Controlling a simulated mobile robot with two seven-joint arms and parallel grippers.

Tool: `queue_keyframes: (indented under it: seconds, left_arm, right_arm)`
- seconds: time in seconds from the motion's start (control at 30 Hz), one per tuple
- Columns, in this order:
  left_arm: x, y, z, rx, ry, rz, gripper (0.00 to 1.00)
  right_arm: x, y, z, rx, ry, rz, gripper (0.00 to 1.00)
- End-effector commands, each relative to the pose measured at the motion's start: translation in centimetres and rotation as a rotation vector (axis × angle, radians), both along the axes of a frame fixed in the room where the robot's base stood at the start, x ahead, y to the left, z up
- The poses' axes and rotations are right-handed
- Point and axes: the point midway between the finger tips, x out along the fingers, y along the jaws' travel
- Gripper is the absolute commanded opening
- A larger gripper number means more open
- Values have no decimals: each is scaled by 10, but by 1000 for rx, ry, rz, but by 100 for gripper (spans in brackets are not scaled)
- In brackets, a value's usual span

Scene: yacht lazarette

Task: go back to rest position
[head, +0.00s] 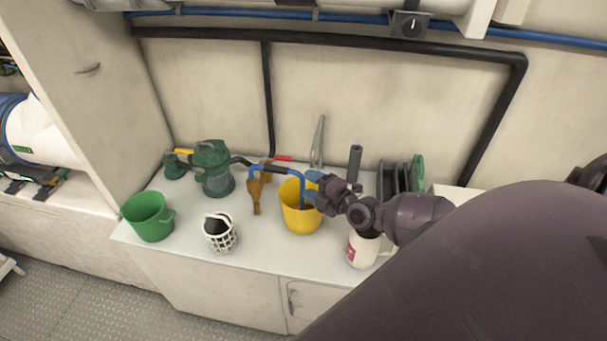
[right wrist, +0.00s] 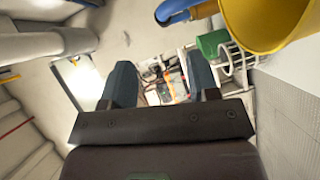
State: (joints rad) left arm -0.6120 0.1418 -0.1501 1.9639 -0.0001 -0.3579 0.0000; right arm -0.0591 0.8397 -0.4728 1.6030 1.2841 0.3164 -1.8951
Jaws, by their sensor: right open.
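My right gripper (head: 312,187) reaches in from the right over the worktop. Its blue fingers are beside and above the rim of the yellow bucket (head: 301,217). In the right wrist view the two fingers (right wrist: 160,80) stand apart with nothing between them. The yellow bucket also shows at the top right of that view (right wrist: 270,20). My left gripper is not in view.
The white worktop (head: 185,205) also holds a green bucket (head: 147,216), a white basket (head: 220,234), a green pump (head: 213,168), a brown tool (head: 257,188) and a white mug (head: 362,249) under my right arm. A dark rack (head: 393,178) stands behind.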

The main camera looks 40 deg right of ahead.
Motion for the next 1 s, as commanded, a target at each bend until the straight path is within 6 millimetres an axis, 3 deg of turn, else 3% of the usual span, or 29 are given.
queue_keyframes:
  seconds: [0.73, 1.0]
  left_arm:
    - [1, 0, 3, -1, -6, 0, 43]
    - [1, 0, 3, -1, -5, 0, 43]
  right_arm:
    - [-4, -1, 0, 9, 2, -1, 55]
    - [-6, 7, -6, 245, 100, 13, 55]
